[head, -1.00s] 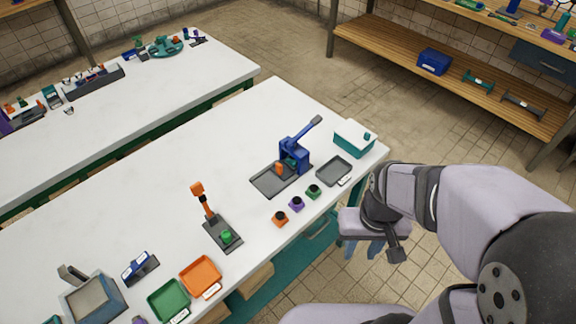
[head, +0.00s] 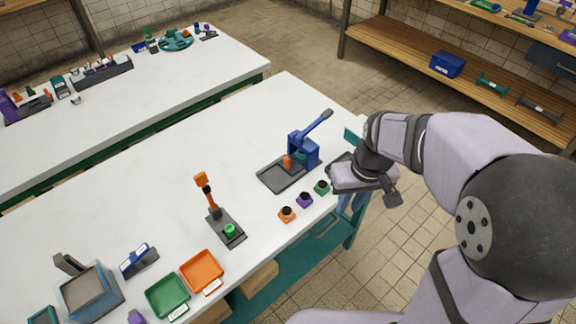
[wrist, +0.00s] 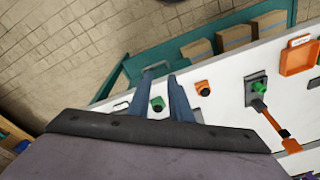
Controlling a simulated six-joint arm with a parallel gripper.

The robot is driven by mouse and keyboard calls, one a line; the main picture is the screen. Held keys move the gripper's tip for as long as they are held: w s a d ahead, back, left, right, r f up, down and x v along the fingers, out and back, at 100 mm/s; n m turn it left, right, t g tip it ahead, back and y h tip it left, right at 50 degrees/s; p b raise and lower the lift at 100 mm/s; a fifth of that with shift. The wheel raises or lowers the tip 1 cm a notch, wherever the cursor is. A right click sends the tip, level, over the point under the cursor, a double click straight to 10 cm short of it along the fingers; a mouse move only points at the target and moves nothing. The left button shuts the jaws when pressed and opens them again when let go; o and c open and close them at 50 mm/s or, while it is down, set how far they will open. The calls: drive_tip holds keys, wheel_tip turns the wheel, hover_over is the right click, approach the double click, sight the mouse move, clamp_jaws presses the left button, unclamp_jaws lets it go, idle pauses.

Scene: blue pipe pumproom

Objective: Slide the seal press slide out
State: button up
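The blue press (head: 303,149) stands near the table's right end, its long lever raised toward the upper right. A flat dark grey tray-like plate (head: 280,176) extends from its foot toward the left; I take it for the base or slide and cannot tell which. A small orange piece (head: 287,161) is at the press's front. My gripper (head: 350,204) is at the table's right front edge, right of the press and apart from it. Its two blue fingers point down. In the wrist view the fingers (wrist: 158,78) are apart with nothing held; the press is not seen there.
Orange (head: 287,214), purple (head: 304,199) and green (head: 321,187) small blocks with black tops line the front edge near my gripper. An orange lever device (head: 207,194) stands farther left, with orange (head: 202,271) and green (head: 167,296) trays. The table's middle is clear.

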drive_tip(key=w+a+f+n+t+y+b, duration=0.1)
drive_tip(key=w+a+n+b, duration=0.1)
drive_tip(key=w+a+b, duration=0.3)
drive_tip(key=w+a+f+n, duration=0.2)
drive_tip(key=w, duration=0.5)
drive_tip(key=n+t+y+b, duration=0.1)
drive_tip(key=n+b, duration=0.1)
drive_tip(key=b, duration=0.1)
hover_over(287, 159)
drive_tip(key=s+d, duration=0.2)
drive_tip(key=shift+w+a+x, duration=0.1)
drive_tip(key=shift+x, duration=1.55)
drive_tip(key=shift+w+a+x, duration=0.1)
drive_tip(key=shift+w+x, duration=0.05)
drive_tip(key=shift+x, duration=1.55)
drive_tip(key=shift+r, duration=0.1)
drive_tip(key=shift+s+a, duration=0.1)
clamp_jaws()
